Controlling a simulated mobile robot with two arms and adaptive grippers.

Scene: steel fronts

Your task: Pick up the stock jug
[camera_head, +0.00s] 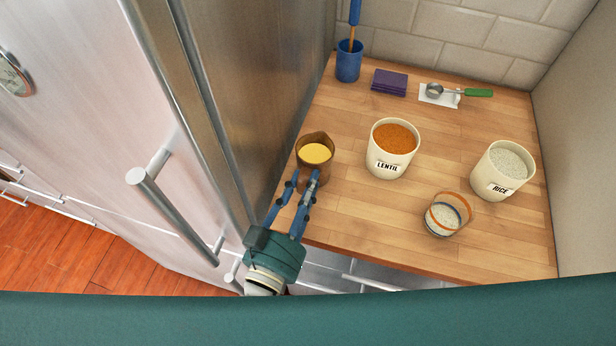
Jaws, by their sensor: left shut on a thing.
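The stock jug (315,154) is a brown jug with yellow liquid inside. It appears upright at the left side of the wooden counter, close to the steel front. My left gripper (302,183) reaches it from the near side, with its blue fingers shut on the jug's near side. The fingers and the jug's shadowed side hide the exact grip. I cannot tell whether the jug's base touches the counter. My right gripper is not in view.
A lentil canister (383,168), a rice canister (487,187) and a striped glass (437,222) stand to the right on the counter (350,225). A blue cup (348,68), purple cloths (389,83) and a green-handled scoop (478,93) are behind. A steel door (262,80) is close left.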

